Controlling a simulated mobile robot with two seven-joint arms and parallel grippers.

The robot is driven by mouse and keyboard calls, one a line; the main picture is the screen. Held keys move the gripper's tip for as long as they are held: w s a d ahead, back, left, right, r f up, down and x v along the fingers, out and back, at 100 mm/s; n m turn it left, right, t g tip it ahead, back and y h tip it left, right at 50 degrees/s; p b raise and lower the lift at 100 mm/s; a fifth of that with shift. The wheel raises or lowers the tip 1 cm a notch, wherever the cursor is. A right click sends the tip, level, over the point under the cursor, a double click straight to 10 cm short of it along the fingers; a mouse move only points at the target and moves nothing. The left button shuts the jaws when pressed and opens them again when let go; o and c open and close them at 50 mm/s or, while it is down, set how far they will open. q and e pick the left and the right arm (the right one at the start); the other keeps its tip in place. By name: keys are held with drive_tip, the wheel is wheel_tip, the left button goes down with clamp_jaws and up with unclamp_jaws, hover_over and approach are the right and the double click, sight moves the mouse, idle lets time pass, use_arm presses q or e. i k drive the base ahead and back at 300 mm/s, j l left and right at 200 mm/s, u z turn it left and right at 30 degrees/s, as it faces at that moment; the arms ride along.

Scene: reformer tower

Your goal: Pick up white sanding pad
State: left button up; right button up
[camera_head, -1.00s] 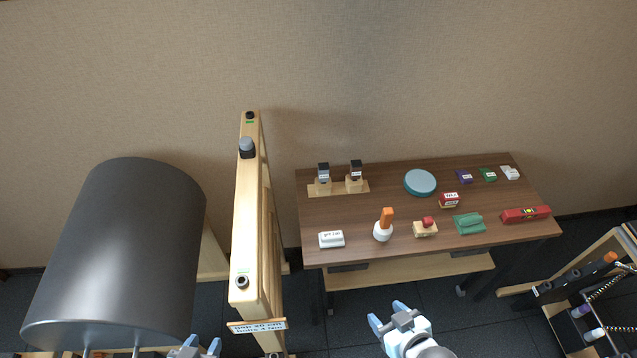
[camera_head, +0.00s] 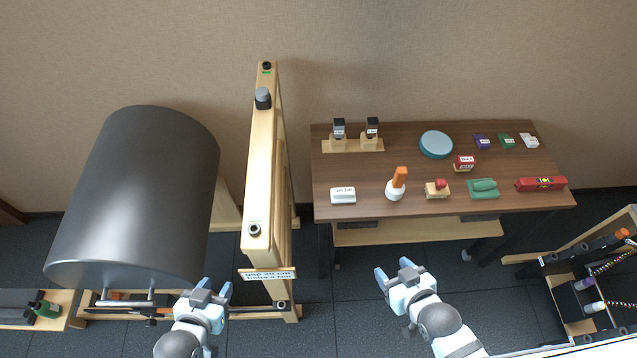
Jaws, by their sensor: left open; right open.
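A white block with small dark lettering (camera_head: 343,195), which looks like the white sanding pad, lies at the front left of the brown table (camera_head: 375,163). My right gripper (camera_head: 393,276) is open and empty, in front of and below the table's front edge, apart from the pad. My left gripper (camera_head: 216,289) is open and empty at the lower left, between the dark cylinder and the wooden tower frame. A smaller white item (camera_head: 529,140) sits at the table's back right corner; its label is too small to read.
The upright wooden frame (camera_head: 262,170) stands left of the table, and the large dark cylinder (camera_head: 135,200) left of that. An orange-handled white tool (camera_head: 396,185) stands right of the pad. A red level (camera_head: 540,184) lies at the right. A rack (camera_head: 580,285) stands lower right.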

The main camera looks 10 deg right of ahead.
sight(341, 195)
drive_tip(key=k+l+u, duration=0.1)
drive_tip(key=l+u, duration=0.15)
drive_tip(key=u, duration=0.2)
drive_tip(key=k+l+u, duration=0.15)
drive_tip(key=u, duration=0.3)
